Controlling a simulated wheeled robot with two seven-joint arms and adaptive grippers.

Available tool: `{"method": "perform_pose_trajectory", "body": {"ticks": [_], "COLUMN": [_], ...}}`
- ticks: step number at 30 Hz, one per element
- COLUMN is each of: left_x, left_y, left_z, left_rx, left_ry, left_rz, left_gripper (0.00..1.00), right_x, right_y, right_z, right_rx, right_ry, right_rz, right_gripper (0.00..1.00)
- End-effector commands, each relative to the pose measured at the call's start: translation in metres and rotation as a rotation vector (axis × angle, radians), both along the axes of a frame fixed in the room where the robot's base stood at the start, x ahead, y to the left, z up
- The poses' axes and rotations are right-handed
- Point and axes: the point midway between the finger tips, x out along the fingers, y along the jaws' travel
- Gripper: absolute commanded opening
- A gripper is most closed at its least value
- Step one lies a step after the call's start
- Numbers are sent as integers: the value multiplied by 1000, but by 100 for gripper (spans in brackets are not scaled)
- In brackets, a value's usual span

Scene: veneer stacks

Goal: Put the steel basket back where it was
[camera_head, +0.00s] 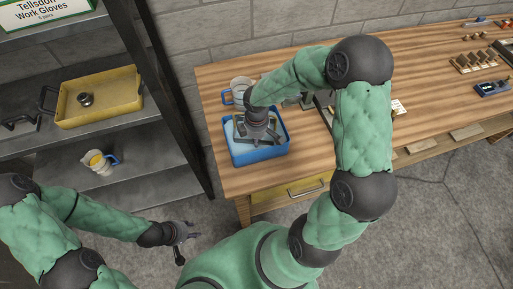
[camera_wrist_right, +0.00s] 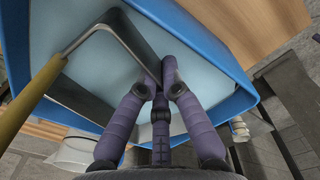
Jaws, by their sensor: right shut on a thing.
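My right gripper (camera_head: 258,138) is down inside a blue tray (camera_head: 262,158) on the wooden table. I cannot tell whether this bar belongs to the steel basket; no basket shape shows clearly. The tray's blue rim (camera_wrist_right: 190,32) surrounds a pale blue inside. My left gripper (camera_head: 186,236) hangs empty over the floor, left of the table, its fingers spread.
A clear jug with a blue handle (camera_head: 238,88) stands behind the tray. Wooden blocks (camera_head: 474,62) lie at the table's far right.

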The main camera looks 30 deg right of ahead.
Motion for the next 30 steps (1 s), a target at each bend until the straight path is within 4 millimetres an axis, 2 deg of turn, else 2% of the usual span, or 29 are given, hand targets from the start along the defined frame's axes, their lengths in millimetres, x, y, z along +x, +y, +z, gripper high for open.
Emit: {"method": "perform_pose_trajectory", "body": {"ticks": [5, 13, 26, 27, 28, 30], "left_x": [0, 0, 0, 0, 0, 0], "left_y": [0, 0, 0, 0, 0, 0], "left_z": [-3, -14, -17, -16, -16, -16], "left_rx": [0, 0, 0, 0, 0, 0], "left_ry": [0, 0, 0, 0, 0, 0], "left_rz": [0, 0, 0, 0, 0, 0], "left_gripper": [40, 40, 40, 40, 40, 40], "right_x": [0, 0, 0, 0, 0, 0], "right_y": [0, 0, 0, 0, 0, 0], "right_z": [-12, -51, -56, -55, -55, -55], "right_rx": [1, 1, 0, 1, 1, 0], "right_ry": [1, 1, -1, -1, -1, 0], "right_rz": [0, -1, -1, -1, -1, -1], "right_gripper": [0, 0, 0, 18, 27, 31]}}
